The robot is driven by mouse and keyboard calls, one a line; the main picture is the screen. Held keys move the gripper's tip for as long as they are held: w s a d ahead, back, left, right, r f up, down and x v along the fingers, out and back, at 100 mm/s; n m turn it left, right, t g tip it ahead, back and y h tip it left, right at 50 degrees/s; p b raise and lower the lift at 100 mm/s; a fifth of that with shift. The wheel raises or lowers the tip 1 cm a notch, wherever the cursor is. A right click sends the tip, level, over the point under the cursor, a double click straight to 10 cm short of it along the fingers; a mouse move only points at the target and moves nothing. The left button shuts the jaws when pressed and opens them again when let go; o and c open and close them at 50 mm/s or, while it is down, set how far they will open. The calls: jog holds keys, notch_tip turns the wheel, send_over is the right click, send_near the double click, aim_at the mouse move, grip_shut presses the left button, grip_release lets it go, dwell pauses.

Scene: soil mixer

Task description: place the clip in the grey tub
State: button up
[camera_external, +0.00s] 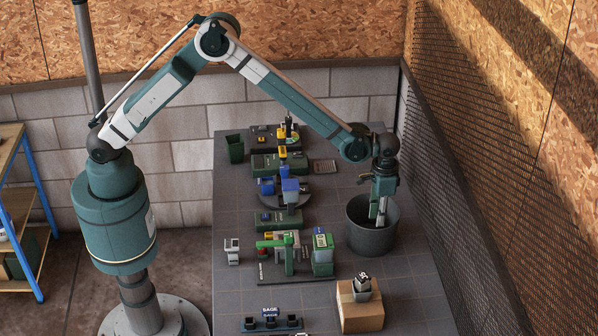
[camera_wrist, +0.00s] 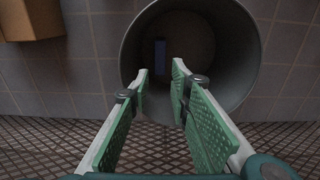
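The grey tub (camera_external: 372,238) stands on the right side of the table. It fills the upper middle of the wrist view, where its round rim (camera_wrist: 131,45) is seen from above. My gripper (camera_external: 381,222) points down into the tub's mouth. In the wrist view my gripper (camera_wrist: 160,75) has a gap between its green-padded fingers, with nothing held there. A small blue-grey strip (camera_wrist: 160,52) shows inside the tub, beyond the fingertips. It may be the clip, but it is too dark to be sure. I cannot clearly identify the clip elsewhere.
A cardboard box (camera_external: 360,312) with a small device (camera_external: 362,288) on top stands in front of the tub. Fixtures with green and blue parts (camera_external: 289,190) line the table's middle. A mesh wall (camera_external: 450,180) runs close along the right. Bare tabletop (camera_external: 410,290) lies right of the box.

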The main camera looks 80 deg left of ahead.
jog(key=shift+r, duration=0.15)
jog(key=s+a+r+t, duration=0.1)
jog(key=s+a+r, duration=0.2)
jog(key=s+r, duration=0.55)
jog(key=s+a+r+t, duration=0.1)
jog(key=s+a+r, duration=0.4)
jog(key=r, duration=0.6)
jog(key=s+a+r+t, duration=0.1)
jog(key=s+a+r, duration=0.1)
jog(key=s+r, duration=0.75)
jog(key=s+a+t, duration=0.2)
jog(key=s+a, duration=0.1)
jog(key=s, duration=1.1)
jog(key=s+a+r+t, duration=0.1)
jog(key=s+a, duration=0.3)
jog(key=s, duration=1.1)
jog(key=shift+s+r+t, duration=0.15)
jog(key=shift+s+t, duration=0.05)
jog(key=shift+t, duration=0.4)
